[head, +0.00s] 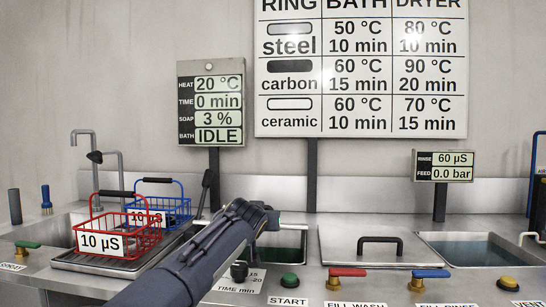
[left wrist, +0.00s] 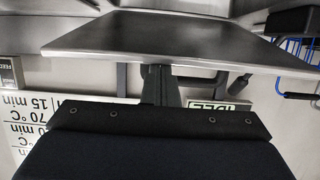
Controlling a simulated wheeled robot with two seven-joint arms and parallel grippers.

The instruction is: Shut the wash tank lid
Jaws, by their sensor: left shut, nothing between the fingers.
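The wash tank (head: 285,240) is the open basin left of centre in the head view, with greenish liquid inside. Its metal lid (head: 285,190) appears to stand raised at the tank's back edge. In the left wrist view, which is upside down, the lid (left wrist: 150,40) is a broad grey plate, and dark handle parts show past its edge. My left gripper (head: 270,216) is over the tank, in front of the lid. Its fingers (left wrist: 157,75) are shut and empty, with tips close to the lid's free edge; I cannot tell whether they touch. My right gripper is not in view.
Red (head: 120,238) and blue (head: 172,211) wire baskets stand left of the tank. A flat metal cover (head: 345,250) with a black handle lies to the right, beside the rinse tank (head: 480,249). A display (head: 210,105) stands behind on a post. Valves and buttons line the front.

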